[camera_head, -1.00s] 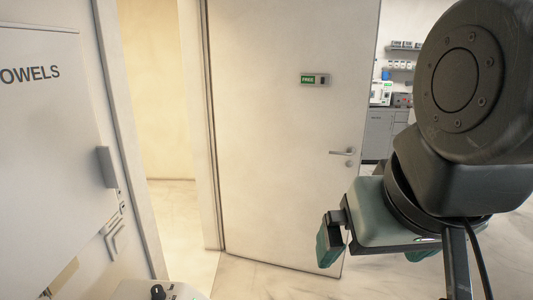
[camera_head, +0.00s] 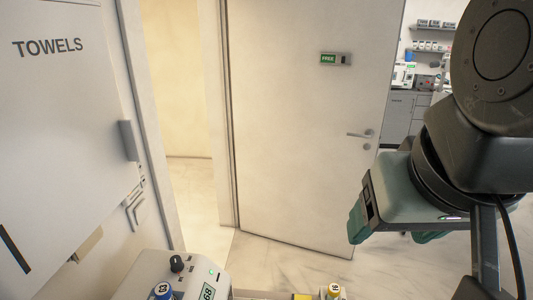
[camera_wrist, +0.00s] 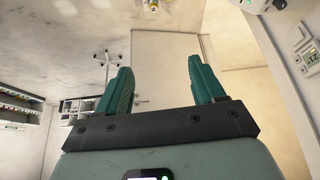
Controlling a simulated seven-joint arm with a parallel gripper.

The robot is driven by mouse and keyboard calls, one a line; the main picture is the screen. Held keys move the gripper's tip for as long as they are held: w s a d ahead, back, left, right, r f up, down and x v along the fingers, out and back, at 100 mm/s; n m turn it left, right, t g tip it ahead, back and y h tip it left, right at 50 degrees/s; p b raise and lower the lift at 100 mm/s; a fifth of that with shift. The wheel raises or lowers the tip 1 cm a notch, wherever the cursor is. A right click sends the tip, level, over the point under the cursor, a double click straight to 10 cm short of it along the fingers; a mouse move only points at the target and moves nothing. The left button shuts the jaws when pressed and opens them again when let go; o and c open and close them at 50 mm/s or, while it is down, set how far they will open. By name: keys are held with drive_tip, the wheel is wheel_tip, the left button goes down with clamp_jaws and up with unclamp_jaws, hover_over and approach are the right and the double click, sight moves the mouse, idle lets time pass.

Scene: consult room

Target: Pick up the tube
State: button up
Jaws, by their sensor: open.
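No tube can be made out with certainty. My gripper (camera_head: 394,230) is at the right of the head view, in front of the door and well above and right of these caps. Its green fingers also show in the wrist view (camera_wrist: 159,75), spread apart with nothing between them.
A pale device (camera_head: 205,270) with a black knob and a green display stands at the lower left. A towel dispenser (camera_head: 60,120) is on the left wall. A door (camera_head: 300,140) with a green sign fills the middle. Shelves and cabinets (camera_head: 398,112) are behind at the right.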

drive_tip(key=shift+c, duration=0.2)
drive_tip(key=n+g, duration=0.6)
drive_tip(key=n, duration=0.9)
approach(162, 288)
drive_tip(key=shift+s+d+f, duration=0.15)
drive_tip(key=shift+d+f, duration=0.05)
drive_tip(key=shift+d, duration=0.15)
drive_tip(key=f, duration=0.5)
drive_tip(key=shift+s+a+f, duration=0.1)
drive_tip(key=shift+a+f, duration=0.1)
drive_tip(key=shift+f, duration=0.05)
drive_tip(key=shift+a+f, duration=0.1)
drive_tip(key=shift+f, duration=2.7)
